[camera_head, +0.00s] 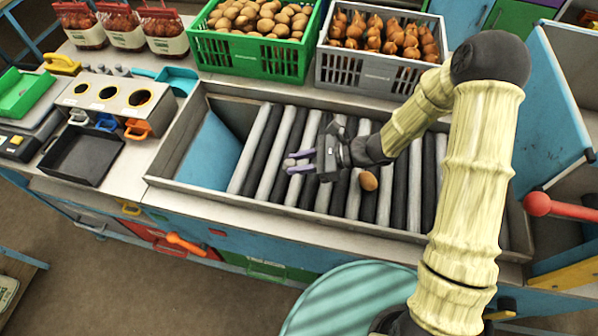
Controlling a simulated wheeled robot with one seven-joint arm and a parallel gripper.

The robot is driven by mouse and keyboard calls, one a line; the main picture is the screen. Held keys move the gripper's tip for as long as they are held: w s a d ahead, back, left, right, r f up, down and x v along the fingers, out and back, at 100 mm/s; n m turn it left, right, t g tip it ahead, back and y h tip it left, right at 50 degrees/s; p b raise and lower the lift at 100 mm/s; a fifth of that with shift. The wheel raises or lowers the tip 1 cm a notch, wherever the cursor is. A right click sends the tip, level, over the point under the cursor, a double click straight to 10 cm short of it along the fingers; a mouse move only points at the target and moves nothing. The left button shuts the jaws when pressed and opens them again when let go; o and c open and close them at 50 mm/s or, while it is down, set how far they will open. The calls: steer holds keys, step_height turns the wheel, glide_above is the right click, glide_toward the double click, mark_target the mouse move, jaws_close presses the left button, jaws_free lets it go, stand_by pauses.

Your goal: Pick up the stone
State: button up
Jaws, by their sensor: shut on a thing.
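My gripper (293,163) is above the roller bed (270,155), its fingers pointing left. It is shut on a small grey lump, the stone (290,162), which shows at the fingertips. The fingers hide much of the stone. A single brown potato or onion (369,180) lies on the rollers to the right of my gripper, just below my wrist and apart from the fingers.
A green crate of potatoes (250,58) and a grey crate of onions (370,72) stand behind the roller bed. A black tray (82,155) and a box with three round holes (118,97) are at left. A red-knobbed lever (538,204) is at right.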

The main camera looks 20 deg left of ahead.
steer(key=shift+r, duration=1.3)
steer(key=shift+s, duration=0.1)
